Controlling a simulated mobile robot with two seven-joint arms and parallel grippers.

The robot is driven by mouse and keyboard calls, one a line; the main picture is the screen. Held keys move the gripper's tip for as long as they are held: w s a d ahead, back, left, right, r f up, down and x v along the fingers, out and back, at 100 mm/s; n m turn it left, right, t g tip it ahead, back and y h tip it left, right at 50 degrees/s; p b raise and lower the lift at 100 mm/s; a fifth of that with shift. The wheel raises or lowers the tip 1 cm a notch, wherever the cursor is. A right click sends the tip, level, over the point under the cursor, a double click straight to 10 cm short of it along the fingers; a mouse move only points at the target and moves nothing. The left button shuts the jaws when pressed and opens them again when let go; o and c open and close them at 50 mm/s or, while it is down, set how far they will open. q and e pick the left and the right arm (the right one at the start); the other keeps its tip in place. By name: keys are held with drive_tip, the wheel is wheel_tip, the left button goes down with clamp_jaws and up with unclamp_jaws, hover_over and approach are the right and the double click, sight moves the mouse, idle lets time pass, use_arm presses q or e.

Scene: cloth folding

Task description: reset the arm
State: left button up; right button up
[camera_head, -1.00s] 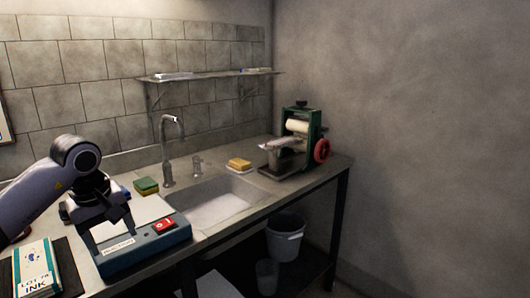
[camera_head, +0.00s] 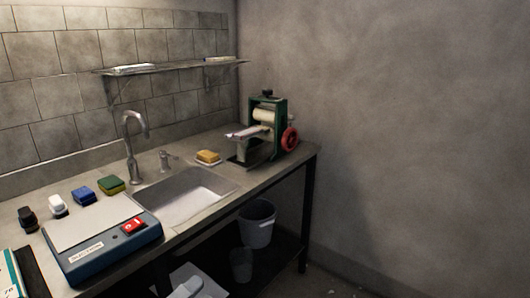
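A sink (camera_head: 190,196) with a tall faucet (camera_head: 131,150) lies mid-counter. A green roller machine (camera_head: 270,135) stands at the right end. Green (camera_head: 111,186) and blue (camera_head: 83,196) blocks sit behind the scale. A bucket (camera_head: 257,225) is below. A shelf (camera_head: 170,68) hangs above.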

use_arm(q)
drive_tip(key=s+a+f+n+g+y, duration=0.2)
drive_tip(key=s+a+f+n+y, duration=0.2)
drive_tip(key=s+f+n, duration=0.3)
drive_tip(key=s+a+f+n+g+y+p, duration=0.1)
drive_tip(key=s+a+f+n+g+y, duration=0.2)
drive_tip(key=s+f+n+y, duration=0.4)
wheel_tip(320, 180, down, 6)
drive_tip(key=s+n, duration=0.1)
drive_tip(key=n, duration=0.9)
drive_tip(key=shift+a+f+n, duration=0.15)
drive_tip(key=shift+a+n, duration=0.2)
drive_tip(key=shift+n, duration=0.05)
